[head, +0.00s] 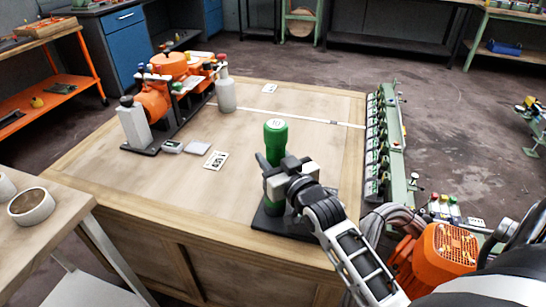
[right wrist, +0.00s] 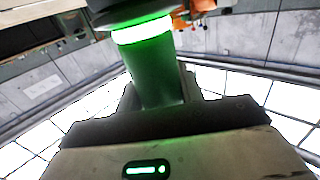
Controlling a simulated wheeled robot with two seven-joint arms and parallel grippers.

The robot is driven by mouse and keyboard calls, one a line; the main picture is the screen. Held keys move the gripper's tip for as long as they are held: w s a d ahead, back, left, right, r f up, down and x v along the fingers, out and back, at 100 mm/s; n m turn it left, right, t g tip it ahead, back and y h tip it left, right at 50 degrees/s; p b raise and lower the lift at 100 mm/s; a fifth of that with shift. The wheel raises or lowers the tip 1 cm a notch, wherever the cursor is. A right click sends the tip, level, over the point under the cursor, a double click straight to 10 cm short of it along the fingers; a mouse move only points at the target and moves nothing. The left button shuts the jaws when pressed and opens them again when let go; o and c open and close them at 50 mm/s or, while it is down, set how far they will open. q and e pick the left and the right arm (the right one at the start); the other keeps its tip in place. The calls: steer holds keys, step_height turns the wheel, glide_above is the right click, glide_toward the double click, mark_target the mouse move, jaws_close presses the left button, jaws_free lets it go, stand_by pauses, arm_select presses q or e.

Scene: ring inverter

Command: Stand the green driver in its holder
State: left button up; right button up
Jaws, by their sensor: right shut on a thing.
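The green driver (head: 275,138) stands upright near the front right of the wooden table in the head view, its pale round top facing up. My right gripper (head: 277,178) is shut on it around the middle. In the right wrist view the driver (right wrist: 155,72) rises from the jaws, with a bright ring around it. A dark flat base (head: 265,222), which looks like the holder, lies on the table directly below the gripper. The gripper hides much of the driver's lower part, so I cannot tell whether its end is seated. My left gripper is not in view.
An orange machine (head: 155,98) on a dark base and a grey bottle (head: 226,95) stand at the table's back left. A marked card (head: 216,160) lies left of the driver. A green rack (head: 385,150) runs along the right edge.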

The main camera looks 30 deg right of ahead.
stand_by(0.4)
steer(key=o, duration=1.2)
steer(key=shift+f, duration=0.35)
steer(key=s+a+r, duration=0.1)
steer(key=s, duration=1.5)
steer(key=shift+a+b, duration=0.15)
steer(key=shift+b, duration=0.2)
steer(key=shift+a, duration=0.1)
steer(key=s+a+f+n+g+y, duration=0.3)
steer(key=a+f+g+y, duration=0.2)
steer(key=a+f, duration=0.9)
steer(key=shift+s+a+f+g, duration=0.2)
steer(key=shift+f+g, duration=0.25)
steer(key=shift+g, duration=0.55)
